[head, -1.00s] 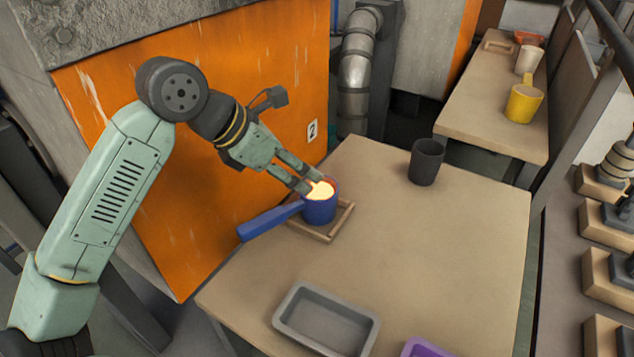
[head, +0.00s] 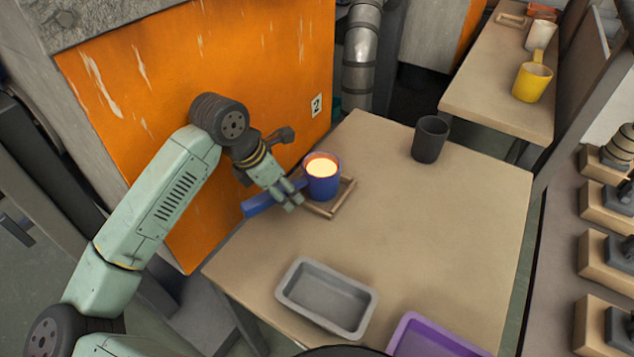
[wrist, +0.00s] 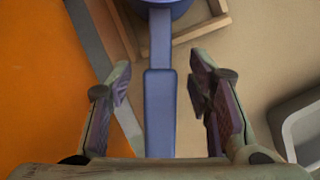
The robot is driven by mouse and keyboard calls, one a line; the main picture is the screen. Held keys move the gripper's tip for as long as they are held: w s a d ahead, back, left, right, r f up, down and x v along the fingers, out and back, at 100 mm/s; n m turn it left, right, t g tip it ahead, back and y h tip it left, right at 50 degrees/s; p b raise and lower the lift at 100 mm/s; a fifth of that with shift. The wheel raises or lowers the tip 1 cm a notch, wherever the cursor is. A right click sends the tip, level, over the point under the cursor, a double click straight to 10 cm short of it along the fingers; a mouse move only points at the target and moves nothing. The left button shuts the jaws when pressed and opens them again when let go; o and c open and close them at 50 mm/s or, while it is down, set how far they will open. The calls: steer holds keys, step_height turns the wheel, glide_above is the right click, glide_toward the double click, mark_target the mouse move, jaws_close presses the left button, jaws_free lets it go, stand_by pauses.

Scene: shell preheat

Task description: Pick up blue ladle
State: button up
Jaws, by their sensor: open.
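The blue ladle (head: 322,187) stands in a wooden frame (head: 345,194) near the table's left edge. Its cup holds a glowing yellow-orange content, and its handle points to the lower left. In the head view my gripper (head: 293,200) is over the handle near the cup and hides part of it. In the wrist view the handle (wrist: 160,110) runs lengthwise between the two spread fingers of my gripper (wrist: 160,88), with a gap on each side. Only the lower edge of the cup shows at the top there.
A grey tray (head: 284,294) and a purple tray (head: 397,335) are at the table's front. A dark cup (head: 430,140) stands at the back. An orange panel (head: 190,80) rises close on the left. A yellow mug (head: 531,83) is on another table. The table's middle right is clear.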

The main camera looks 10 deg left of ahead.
steer(key=shift+w+d+f, duration=0.1)
steer(key=shift+d+f, duration=0.05)
steer(key=shift+f, duration=0.2)
steer(key=shift+c, duration=0.2)
jaws_close()
